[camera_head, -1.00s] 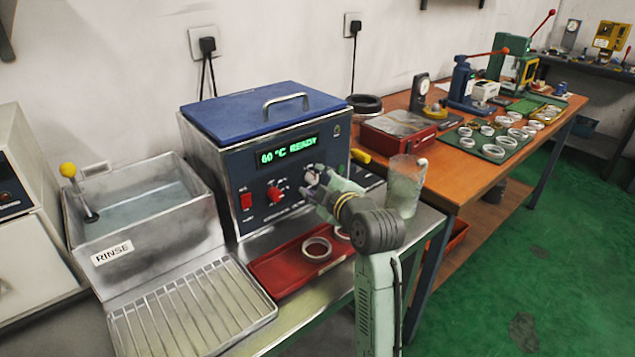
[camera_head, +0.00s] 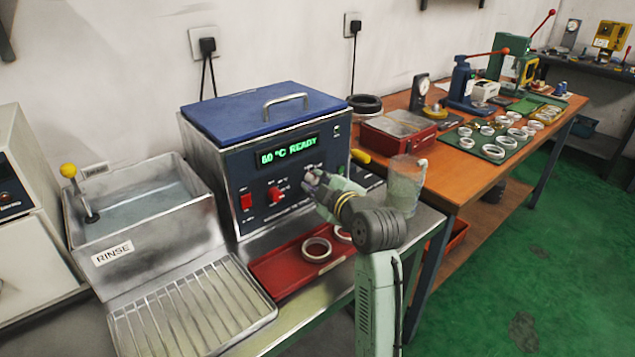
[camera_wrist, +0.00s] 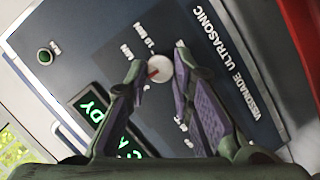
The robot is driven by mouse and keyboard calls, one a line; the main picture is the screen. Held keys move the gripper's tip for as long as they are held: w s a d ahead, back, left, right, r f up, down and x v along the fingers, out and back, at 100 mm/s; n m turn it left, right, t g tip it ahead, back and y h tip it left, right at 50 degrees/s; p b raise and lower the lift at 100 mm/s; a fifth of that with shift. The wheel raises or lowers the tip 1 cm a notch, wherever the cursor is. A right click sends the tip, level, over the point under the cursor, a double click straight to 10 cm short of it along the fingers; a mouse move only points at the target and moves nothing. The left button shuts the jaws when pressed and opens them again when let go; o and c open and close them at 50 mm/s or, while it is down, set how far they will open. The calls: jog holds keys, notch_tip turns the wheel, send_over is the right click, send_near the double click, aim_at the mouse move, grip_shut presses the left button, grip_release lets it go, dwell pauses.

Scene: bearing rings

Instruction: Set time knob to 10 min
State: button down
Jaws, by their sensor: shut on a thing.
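The time knob (camera_wrist: 160,68) is a pale round dial with a red pointer mark, on the dark front panel of the ultrasonic cleaner (camera_head: 285,160). In the wrist view minute labels are printed around it, some of them hidden or too blurred to read. The red mark lies toward the left side of the knob in that view. My gripper (camera_wrist: 160,72) has a fingertip on each side of the knob and is shut on it. In the head view my gripper (camera_head: 312,180) reaches the right part of the panel and covers the knob.
The display (camera_head: 287,150) reads 60 °C READY. A red tray (camera_head: 275,273) with rings lies below. A clear beaker (camera_head: 405,185) stands close to my wrist on the right.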

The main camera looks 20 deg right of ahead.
jog(key=m+p, duration=0.1)
jog(key=m+g+y+p, duration=0.1)
jog(key=m, duration=0.1)
jog(key=shift+w+d+r+p, duration=0.1)
jog(key=shift+r+p, duration=0.2)
jog(key=shift+p, duration=0.1)
jog(key=m+y+p, duration=0.1)
jog(key=m+g+p, duration=0.1)
jog(key=m+y+p, duration=0.1)
jog(key=m, duration=0.1)
jog(key=shift+d+y, duration=0.25)
jog(key=shift+y, duration=0.05)
jog(key=m+y+p, duration=0.1)
jog(key=m+p, duration=0.1)
jog(key=m, duration=0.1)
jog(key=shift+w+d+g+y, duration=0.1)
jog(key=shift+d+g+y, duration=0.05)
jog(key=shift+g+y, duration=0.2)
jog(key=shift+d+f+m+y+p, duration=0.2)
jog(key=shift+m+y, duration=0.35)
jog(key=shift+m, duration=0.5)
jog(key=shift+a+f+m+y+p, duration=0.1)
jog(key=shift+m+y+p, duration=0.3)
jog(key=shift+m, duration=0.65)
jog(key=shift+d, duration=0.1)
jog(key=c, duration=1.4)
grip_release()
